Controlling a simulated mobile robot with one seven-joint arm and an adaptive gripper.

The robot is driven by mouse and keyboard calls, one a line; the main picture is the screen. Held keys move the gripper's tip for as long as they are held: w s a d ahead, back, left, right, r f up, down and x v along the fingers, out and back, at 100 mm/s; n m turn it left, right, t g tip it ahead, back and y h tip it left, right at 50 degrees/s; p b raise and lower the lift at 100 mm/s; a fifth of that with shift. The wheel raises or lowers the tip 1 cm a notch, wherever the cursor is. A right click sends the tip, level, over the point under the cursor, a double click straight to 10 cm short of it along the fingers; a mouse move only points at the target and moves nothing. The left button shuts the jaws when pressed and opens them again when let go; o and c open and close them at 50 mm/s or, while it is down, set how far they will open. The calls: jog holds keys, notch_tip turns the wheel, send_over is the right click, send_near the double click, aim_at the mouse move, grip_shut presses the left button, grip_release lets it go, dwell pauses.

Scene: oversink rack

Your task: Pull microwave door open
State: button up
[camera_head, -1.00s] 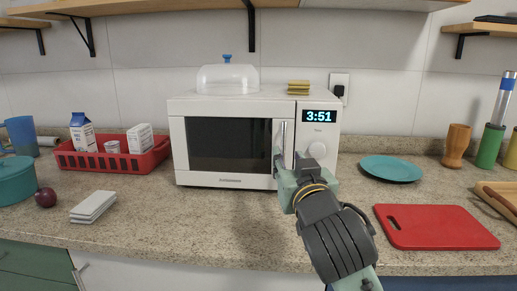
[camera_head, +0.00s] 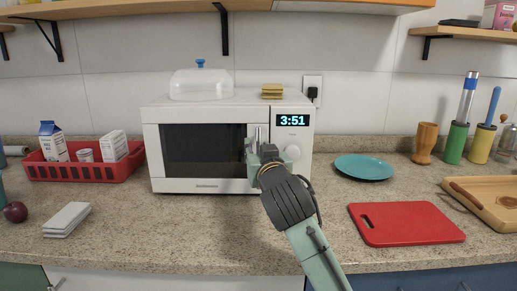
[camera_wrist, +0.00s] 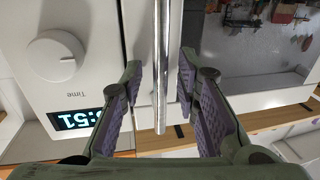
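The white microwave (camera_head: 161,184) stands on the counter against the wall, with its dark-windowed door (camera_head: 203,150) shut. Its vertical metal handle (camera_wrist: 162,70) runs between the fingers of my gripper in the wrist view. My gripper (camera_wrist: 158,95) is open, with one padded finger on each side of the handle and visible gaps to it. In the head view my gripper (camera_head: 256,146) is at the door's right edge and hides much of the handle. The control panel with a 3:51 display (camera_head: 292,120) and a knob is right of the handle.
A clear cover with a blue knob (camera_head: 200,82) and yellow sponges (camera_head: 272,91) sit on the microwave. A red basket (camera_head: 80,172) stands to the left. A teal plate (camera_head: 364,167) and red cutting board (camera_head: 404,223) lie to the right. The counter in front is mostly clear.

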jog(key=shift+c, duration=0.3)
grip_shut()
dwell(0.6)
